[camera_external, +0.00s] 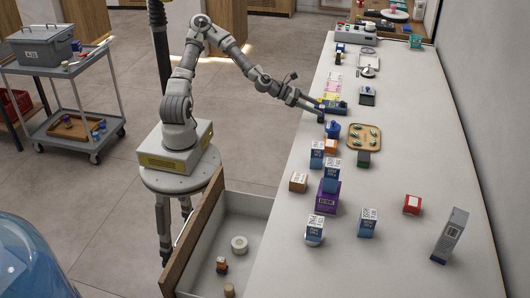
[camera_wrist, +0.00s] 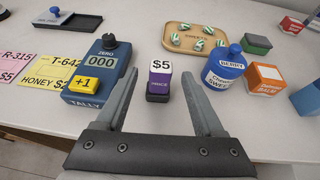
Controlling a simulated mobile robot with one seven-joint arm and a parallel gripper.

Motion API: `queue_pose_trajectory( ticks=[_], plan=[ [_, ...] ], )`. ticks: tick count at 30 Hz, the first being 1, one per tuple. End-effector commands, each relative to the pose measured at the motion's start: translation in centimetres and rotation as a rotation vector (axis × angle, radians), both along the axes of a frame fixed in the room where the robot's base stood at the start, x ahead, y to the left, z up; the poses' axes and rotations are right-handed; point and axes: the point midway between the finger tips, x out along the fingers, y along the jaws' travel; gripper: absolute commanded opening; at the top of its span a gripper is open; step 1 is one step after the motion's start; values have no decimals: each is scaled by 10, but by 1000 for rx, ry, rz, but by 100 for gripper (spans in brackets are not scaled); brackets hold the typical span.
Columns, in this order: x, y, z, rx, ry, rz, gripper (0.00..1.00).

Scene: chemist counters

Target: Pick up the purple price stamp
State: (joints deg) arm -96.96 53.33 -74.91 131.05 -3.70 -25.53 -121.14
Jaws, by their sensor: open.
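The purple price stamp (camera_wrist: 158,86) stands upright on the counter in the wrist view, with a white "$5" top and a purple body marked PRICE. My gripper (camera_wrist: 160,77) is open and empty, with one finger on each side of the stamp in the picture. The fingers do not visibly touch it. In the external view my gripper (camera_external: 318,107) reaches over the counter's left edge. The stamp is too small there to make out surely.
A blue tally counter (camera_wrist: 100,71) stands left of the stamp, and a blue jar (camera_wrist: 226,68) close on its right. A wooden sweets tray (camera_wrist: 175,48) lies behind. Orange (camera_wrist: 265,78) and green (camera_wrist: 257,43) boxes stand farther right. An open drawer (camera_external: 190,240) juts out below the counter (camera_external: 392,185).

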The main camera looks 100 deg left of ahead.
Motion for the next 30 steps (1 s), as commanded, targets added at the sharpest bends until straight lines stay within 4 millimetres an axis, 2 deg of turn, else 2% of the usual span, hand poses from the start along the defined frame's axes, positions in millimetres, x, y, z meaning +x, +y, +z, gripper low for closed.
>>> queue_pose_trajectory(
  ticks=[12, 23, 30],
  plan=[
    [46, 2, -20, 4, 0, -4, 70],
    [53, 3, -22, 5, 0, -2, 70],
    [52, 3, -21, 5, 0, -2, 29]
  ],
)
